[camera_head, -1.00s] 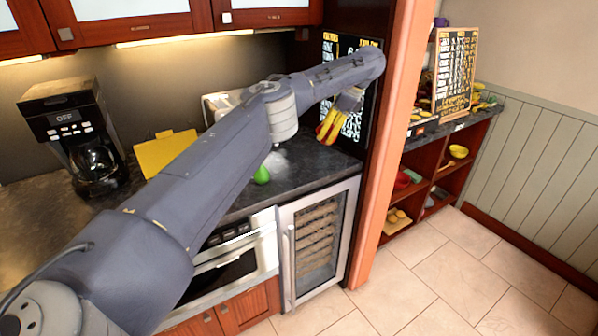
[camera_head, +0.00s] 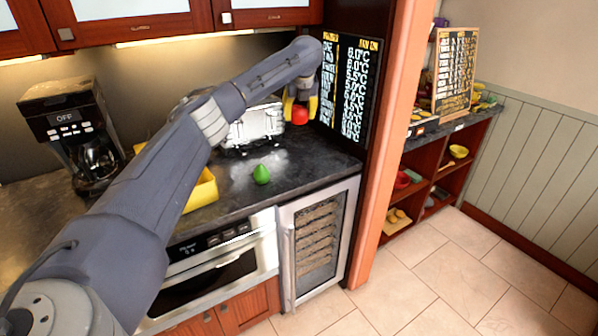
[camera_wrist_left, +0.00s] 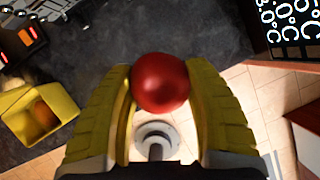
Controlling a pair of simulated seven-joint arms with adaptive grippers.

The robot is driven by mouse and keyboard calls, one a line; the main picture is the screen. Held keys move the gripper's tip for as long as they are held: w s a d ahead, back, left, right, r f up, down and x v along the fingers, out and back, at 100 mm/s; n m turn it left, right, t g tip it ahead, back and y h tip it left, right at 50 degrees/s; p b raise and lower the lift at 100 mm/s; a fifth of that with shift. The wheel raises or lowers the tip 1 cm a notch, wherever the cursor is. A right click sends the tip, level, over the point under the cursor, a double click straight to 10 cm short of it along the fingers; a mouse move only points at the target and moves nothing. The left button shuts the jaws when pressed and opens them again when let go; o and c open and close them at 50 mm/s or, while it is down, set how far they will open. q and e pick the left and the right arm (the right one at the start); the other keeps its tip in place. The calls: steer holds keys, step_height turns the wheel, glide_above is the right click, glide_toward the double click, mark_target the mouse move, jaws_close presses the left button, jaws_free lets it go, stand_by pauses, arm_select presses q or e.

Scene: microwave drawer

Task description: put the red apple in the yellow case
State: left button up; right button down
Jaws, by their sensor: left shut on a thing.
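The red apple (camera_head: 299,115) is held up above the dark counter by my left gripper (camera_head: 300,108), whose yellow fingers are shut on it. In the left wrist view the apple (camera_wrist_left: 160,82) sits between the fingertips of my left gripper (camera_wrist_left: 162,88). The yellow case (camera_head: 203,192) stands on the counter to the left, partly hidden behind my left arm. In the left wrist view the case (camera_wrist_left: 22,108) is open at the left, with an orange-brown thing in it. The apple is apart from the case. My right gripper is not in view.
A green pear-like thing (camera_head: 261,174) stands on the counter (camera_head: 310,160) near its front edge. A silver toaster-like appliance (camera_head: 256,126) is behind it. A black coffee maker (camera_head: 75,135) stands at the left and a dark price board (camera_head: 352,85) at the right.

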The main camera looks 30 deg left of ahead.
mark_target(299, 168)
arm_select(q)
steer(key=shift+m+h, duration=0.3)
steer(key=shift+m, duration=0.7)
steer(key=shift+f+t, duration=0.3)
steer(key=shift+f, duration=0.15)
step_height(299, 168, down, 19)
steer(key=shift+f, duration=0.1)
steer(key=o, duration=1.4)
steer(key=shift+f, duration=0.1)
steer(key=shift+c, duration=0.2)
